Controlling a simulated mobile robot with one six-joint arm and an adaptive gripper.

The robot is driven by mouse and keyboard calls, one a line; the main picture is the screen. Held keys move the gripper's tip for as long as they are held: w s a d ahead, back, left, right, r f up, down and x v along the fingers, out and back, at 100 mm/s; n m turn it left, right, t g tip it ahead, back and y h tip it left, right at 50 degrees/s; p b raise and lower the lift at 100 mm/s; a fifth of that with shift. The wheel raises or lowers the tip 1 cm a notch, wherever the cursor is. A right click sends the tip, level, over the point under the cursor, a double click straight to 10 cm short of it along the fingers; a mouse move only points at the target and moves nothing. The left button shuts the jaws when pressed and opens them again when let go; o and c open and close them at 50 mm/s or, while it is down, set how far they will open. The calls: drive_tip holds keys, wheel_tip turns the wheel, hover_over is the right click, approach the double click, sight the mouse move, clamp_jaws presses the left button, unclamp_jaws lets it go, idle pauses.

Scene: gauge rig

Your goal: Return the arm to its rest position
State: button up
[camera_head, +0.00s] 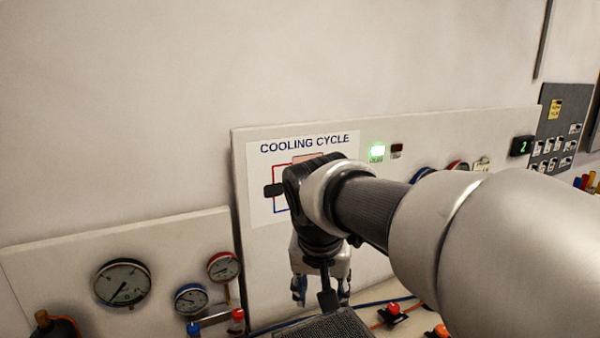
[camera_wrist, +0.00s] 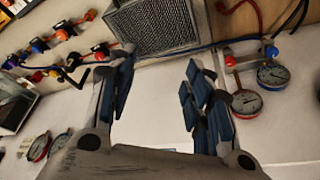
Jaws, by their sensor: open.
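My gripper (camera_head: 321,289) hangs below my arm's wrist in front of the white panel in the head view. In the wrist view my gripper (camera_wrist: 158,95) shows two fingers with blue pads spread wide apart, with nothing between them. My silver and black arm reaches in from the right and hides part of the panel. A grey finned box (camera_head: 325,324) lies just below my gripper in the head view; it also shows in the wrist view (camera_wrist: 155,25) beyond the fingertips.
The white panel (camera_head: 470,130) carries a "COOLING CYCLE" sheet (camera_head: 265,185) and a lit green indicator (camera_head: 377,152). A lower board at left holds a large gauge (camera_head: 122,283) and two smaller gauges. Red valves (camera_head: 394,309) and hoses sit below my arm. The upper wall is bare.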

drive_tip(key=s+d+f, duration=0.1)
drive_tip(key=s+d, duration=0.2)
drive_tip(key=s, duration=0.4)
drive_tip(key=s+d+f+n, duration=0.1)
drive_tip(key=s+d+f, duration=0.1)
drive_tip(key=s+d, duration=0.2)
drive_tip(key=s+d+f+n, duration=0.1)
drive_tip(key=s+d+f, duration=0.1)
drive_tip(key=s, duration=0.9)
drive_tip(key=shift+d+f+t+y, duration=0.25)
drive_tip(key=shift+d+t+y, duration=0.05)
drive_tip(key=shift+d, duration=0.45)
